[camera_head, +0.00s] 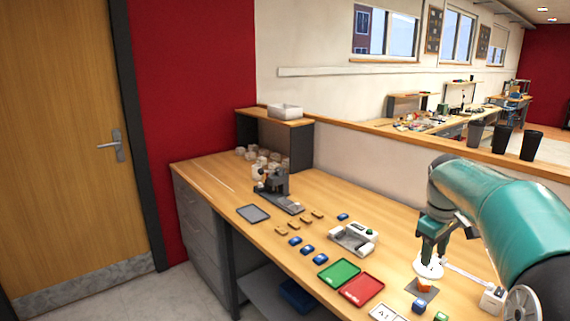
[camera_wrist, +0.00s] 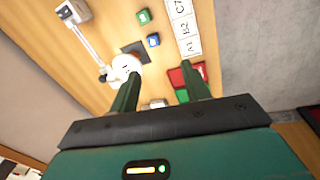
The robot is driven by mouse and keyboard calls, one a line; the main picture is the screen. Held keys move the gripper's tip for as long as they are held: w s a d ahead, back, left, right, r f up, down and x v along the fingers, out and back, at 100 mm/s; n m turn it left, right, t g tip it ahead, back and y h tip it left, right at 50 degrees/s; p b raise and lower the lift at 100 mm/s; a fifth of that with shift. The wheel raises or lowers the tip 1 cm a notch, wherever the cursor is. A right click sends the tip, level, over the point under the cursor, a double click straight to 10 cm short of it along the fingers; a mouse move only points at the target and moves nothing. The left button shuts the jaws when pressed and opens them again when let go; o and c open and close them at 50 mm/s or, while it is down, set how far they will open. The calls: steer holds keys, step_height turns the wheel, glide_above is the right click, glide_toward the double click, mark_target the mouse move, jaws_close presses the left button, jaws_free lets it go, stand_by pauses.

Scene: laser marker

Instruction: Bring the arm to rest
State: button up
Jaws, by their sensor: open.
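My teal arm reaches in from the right in the head view, with my gripper (camera_head: 432,248) pointing down over the right part of the wooden bench (camera_head: 215,172). In the wrist view the two green fingers of my gripper (camera_wrist: 160,72) are spread apart, with nothing visible held between them. A white round head (camera_head: 428,268) is just below the gripper in the head view, over a dark pad (camera_head: 427,293). In the wrist view the white head (camera_wrist: 124,68) is beside the left fingertip; I cannot tell whether they touch.
A white device (camera_head: 354,238), a green tray (camera_head: 339,271) and a red tray (camera_head: 362,289) lie left of the gripper. Several blue and tan blocks, a grey tray (camera_head: 253,214) and a black machine (camera_head: 271,182) stand farther left. A white jointed arm (camera_wrist: 88,40) runs to a small box.

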steer(key=s+a+r+m+t, duration=0.2)
steer(key=s+a+r+m, duration=0.15)
steer(key=s+a, duration=0.85)
steer(key=s+a+f, duration=0.2)
steer(key=s, duration=0.2)
steer(key=s+a+f+m+t+y, duration=0.1)
steer(key=s+a, duration=0.2)
steer(key=s, duration=0.2)
steer(key=s+a+f+m+t, duration=0.1)
steer(key=s+a+f, duration=0.1)
steer(key=s, duration=0.3)
steer(key=shift+s+a+f, duration=0.25)
steer(key=shift+a+f, duration=0.05)
steer(key=shift+a, duration=0.1)
